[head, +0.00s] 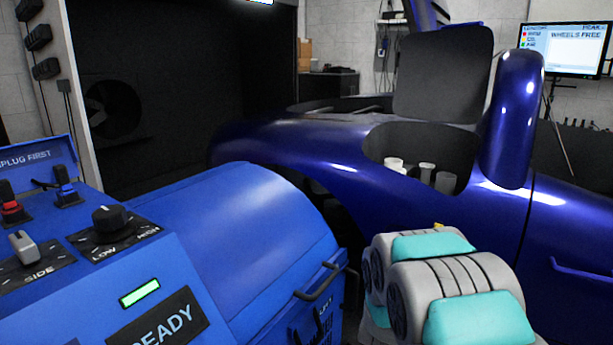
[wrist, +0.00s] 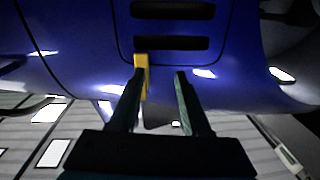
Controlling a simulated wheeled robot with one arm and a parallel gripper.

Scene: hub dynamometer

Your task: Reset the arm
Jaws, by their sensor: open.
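My arm (head: 455,285) is folded at the lower right of the head view, a grey-white body with teal pads. My gripper (wrist: 160,74) shows in the wrist view as two dark fingers, apart, with no object visibly clamped between them. A yellow piece (wrist: 141,76) is by the left fingertip, in front of the blue car body (wrist: 90,50). I cannot tell whether the finger touches it. The gripper is hidden in the head view.
A blue hub unit (head: 245,230) with a control panel (head: 100,275) fills the left; its label reads READY beside a lit green indicator. The blue car (head: 300,140) stands behind my arm, close by. A monitor (head: 565,48) reads WHEELS FREE.

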